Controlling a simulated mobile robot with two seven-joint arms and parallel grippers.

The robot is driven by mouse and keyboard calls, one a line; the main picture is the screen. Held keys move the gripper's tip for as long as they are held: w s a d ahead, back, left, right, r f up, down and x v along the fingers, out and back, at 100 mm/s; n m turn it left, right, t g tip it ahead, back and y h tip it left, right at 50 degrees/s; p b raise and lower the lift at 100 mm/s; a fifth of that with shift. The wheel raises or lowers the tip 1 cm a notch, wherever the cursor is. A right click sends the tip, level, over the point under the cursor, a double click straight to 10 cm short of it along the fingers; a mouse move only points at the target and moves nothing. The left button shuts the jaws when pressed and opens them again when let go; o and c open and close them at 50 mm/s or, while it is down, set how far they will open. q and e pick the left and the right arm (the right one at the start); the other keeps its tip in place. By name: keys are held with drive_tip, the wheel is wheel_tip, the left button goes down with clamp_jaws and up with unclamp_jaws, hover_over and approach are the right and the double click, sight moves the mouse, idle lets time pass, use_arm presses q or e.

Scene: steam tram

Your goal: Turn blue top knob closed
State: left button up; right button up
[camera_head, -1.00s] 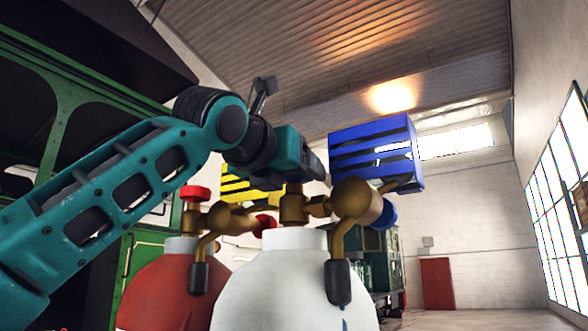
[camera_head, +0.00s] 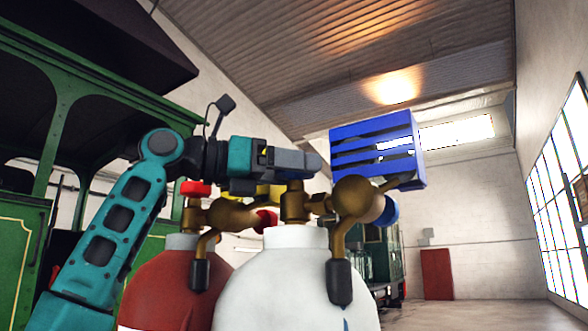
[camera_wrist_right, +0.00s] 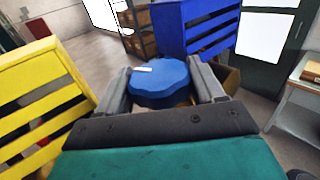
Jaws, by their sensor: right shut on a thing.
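The blue top knob (camera_wrist_right: 160,86), with a white mark on top, sits between the two grey fingers of my right gripper (camera_wrist_right: 162,80) in the wrist view. The fingers are shut on its sides. A second blue knob (camera_head: 387,209) faces sideways on the right of that valve. My left gripper is not in view.
A red tank (camera_head: 165,290) with a red top knob (camera_head: 195,188) and a red side knob (camera_head: 266,221) stands left of the white tank. A blue crate (camera_head: 372,148) is close right of the gripper. A yellow crate (camera_wrist_right: 40,100) is left in the wrist view.

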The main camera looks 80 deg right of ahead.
drive_tip(key=shift+f+m+g+y, duration=0.1)
drive_tip(key=shift+m+g+y, duration=0.2)
drive_tip(key=shift+y, duration=0.3)
drive_tip(key=o, duration=0.8)
drive_tip(key=shift+c, duration=0.2)
drive_tip(key=v, duration=1.2)
drive_tip(key=shift+w+a, duration=0.25)
drive_tip(key=shift+w, duration=0.1)
